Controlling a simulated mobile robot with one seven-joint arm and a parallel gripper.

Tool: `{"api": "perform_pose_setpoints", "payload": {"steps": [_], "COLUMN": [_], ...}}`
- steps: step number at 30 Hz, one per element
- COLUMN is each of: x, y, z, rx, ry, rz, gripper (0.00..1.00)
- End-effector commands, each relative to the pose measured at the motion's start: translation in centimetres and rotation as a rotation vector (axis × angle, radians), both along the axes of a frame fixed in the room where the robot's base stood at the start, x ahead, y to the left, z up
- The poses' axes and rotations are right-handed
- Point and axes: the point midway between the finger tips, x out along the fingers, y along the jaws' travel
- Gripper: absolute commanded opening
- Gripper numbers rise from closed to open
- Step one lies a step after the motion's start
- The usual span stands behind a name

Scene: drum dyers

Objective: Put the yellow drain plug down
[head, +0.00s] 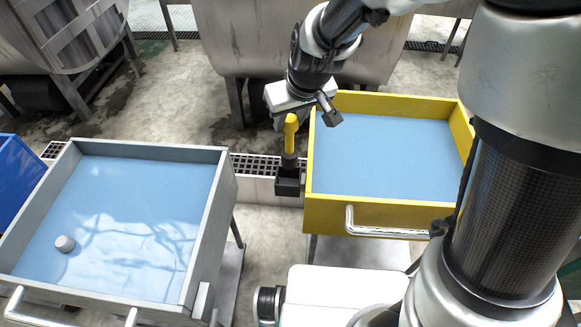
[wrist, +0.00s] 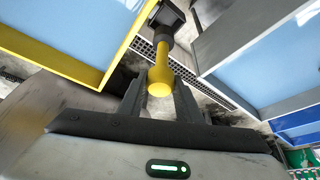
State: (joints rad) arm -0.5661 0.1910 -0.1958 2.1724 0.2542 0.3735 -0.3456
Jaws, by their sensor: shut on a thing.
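The yellow drain plug (head: 291,134) has a yellow handle and a dark lower stem. It hangs roughly upright in the gap between the grey tray and the yellow tray, close to the yellow tray's left wall. My gripper (wrist: 160,88) is shut on the plug's yellow handle, which also shows between the fingers in the wrist view (wrist: 160,80). A dark square piece (head: 288,185) is at the stem's lower end. I cannot tell whether it is part of the plug or a holder beside the yellow tray. In the head view the fingers are mostly hidden.
The yellow tray (head: 365,212), with a light blue inside, looks empty. The grey tray (head: 208,235) at left has a blue inside with a small grey round piece (head: 65,243) on it. A blue bin (head: 15,170) stands at far left. Large metal drums stand behind, and a floor grate (head: 258,165) runs between trays.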

Motion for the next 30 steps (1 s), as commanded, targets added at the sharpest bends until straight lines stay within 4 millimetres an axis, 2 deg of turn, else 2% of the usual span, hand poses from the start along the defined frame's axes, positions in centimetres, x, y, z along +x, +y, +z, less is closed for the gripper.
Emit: {"api": "perform_pose_setpoints", "payload": {"steps": [7, 14, 21, 30], "x": [-0.3, -0.2, -0.3, -0.2], "y": [0.4, 0.4, 0.3, 0.4], "z": [-4.6, -6.5, -9.7, -9.8], "rx": [-0.002, -0.002, -0.002, -0.001], "ry": [0.002, 0.000, 0.002, -0.001], "rz": [0.018, 0.018, 0.017, 0.017], "gripper": [0.00, 0.00, 0.00, 0.00]}}
